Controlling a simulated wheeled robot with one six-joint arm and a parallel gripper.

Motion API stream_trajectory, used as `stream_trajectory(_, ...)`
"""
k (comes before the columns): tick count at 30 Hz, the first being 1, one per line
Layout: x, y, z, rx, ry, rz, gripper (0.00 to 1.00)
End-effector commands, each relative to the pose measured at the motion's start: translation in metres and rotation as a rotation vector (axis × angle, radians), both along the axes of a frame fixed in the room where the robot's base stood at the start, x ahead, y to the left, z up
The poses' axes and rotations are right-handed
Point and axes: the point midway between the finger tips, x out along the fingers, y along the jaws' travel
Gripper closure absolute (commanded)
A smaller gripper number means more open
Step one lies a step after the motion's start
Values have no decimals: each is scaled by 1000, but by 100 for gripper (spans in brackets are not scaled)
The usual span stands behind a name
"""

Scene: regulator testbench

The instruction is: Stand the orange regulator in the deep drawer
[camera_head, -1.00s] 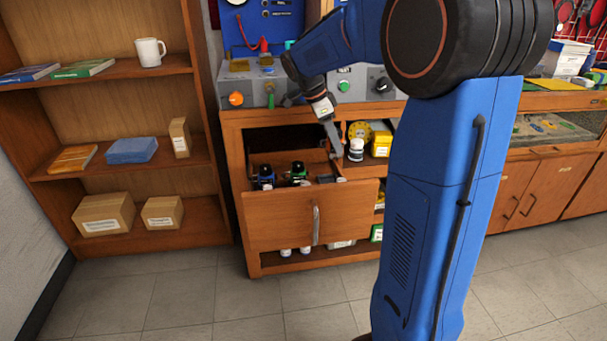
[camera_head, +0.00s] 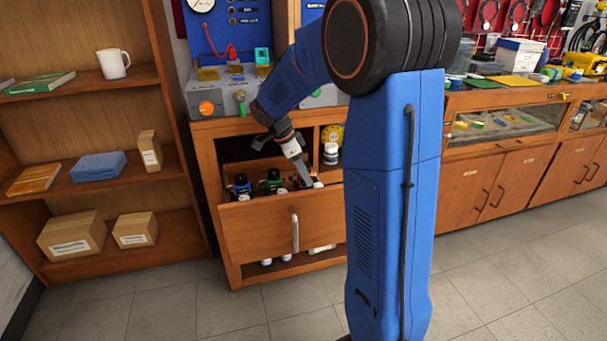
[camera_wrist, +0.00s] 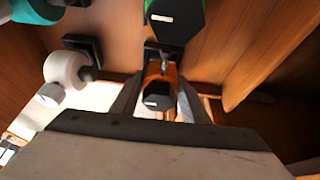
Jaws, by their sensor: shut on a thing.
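My gripper (camera_wrist: 158,105) is shut on the orange regulator (camera_wrist: 167,72), whose dark end and orange side show between the fingers in the wrist view. In the head view my gripper (camera_head: 306,178) points down at the right part of the open deep drawer (camera_head: 262,226), its tips at about the front wall's top edge. The regulator is hard to make out there. A blue regulator (camera_head: 241,186) and a green regulator (camera_head: 272,181) stand upright in the drawer, left of my gripper. The green one also shows in the wrist view (camera_wrist: 175,18), just beyond the held one.
A white jar (camera_head: 331,153) stands in the compartment right of the drawer. A teal item (camera_head: 262,55) is on the bench top above. In the wrist view a white rounded item (camera_wrist: 66,70) lies left of my fingers. A wooden shelf (camera_head: 140,85) stands at the left.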

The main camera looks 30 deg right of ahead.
Motion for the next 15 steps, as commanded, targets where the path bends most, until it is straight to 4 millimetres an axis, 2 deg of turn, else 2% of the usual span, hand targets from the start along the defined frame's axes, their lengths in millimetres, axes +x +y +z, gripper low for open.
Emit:
stream_trajectory(11,0,0,-4,-1,-2,1,100)
stream_trajectory(12,0,0,-4,1,-1,0,54)
stream_trajectory(14,0,0,-4,1,-1,0,40)
stream_trajectory(15,0,0,-4,1,-1,0,40)
